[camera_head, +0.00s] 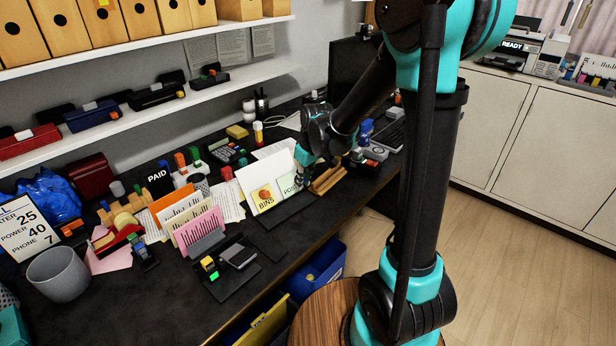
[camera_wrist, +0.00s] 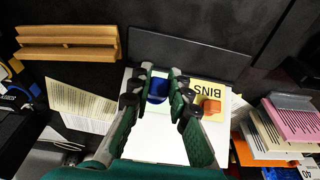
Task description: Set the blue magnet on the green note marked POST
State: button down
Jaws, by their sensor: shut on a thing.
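The blue magnet (camera_wrist: 157,91) is between the fingers of my gripper (camera_wrist: 161,74), which is shut on it, in the wrist view. In the head view my gripper (camera_head: 303,172) is at the right part of the white board, and the magnet is hidden. The green note marked POST (camera_head: 289,186) is on the board, right of the yellow BINS note (camera_head: 262,200). My gripper partly covers the green note's right side.
An orange magnet (camera_wrist: 211,106) is on the BINS note (camera_wrist: 203,90). A wooden rack (camera_head: 328,180) stands just right of the board. Letter holders with pink and white papers (camera_head: 200,232) stand to the left. A dark flat base (camera_head: 272,236) lies in front of the board.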

dwell(0.4)
jog(key=shift+w+a+f, duration=1.3)
jog(key=shift+w, duration=0.25)
jog(key=shift+w+a+f, duration=0.45)
jog(key=shift+w+f, duration=0.05)
jog(key=shift+w, duration=0.1)
dwell(0.9)
jog(key=c, duration=1.3)
grip_release()
jog(key=shift+c, duration=0.2)
jog(key=v, duration=1.2)
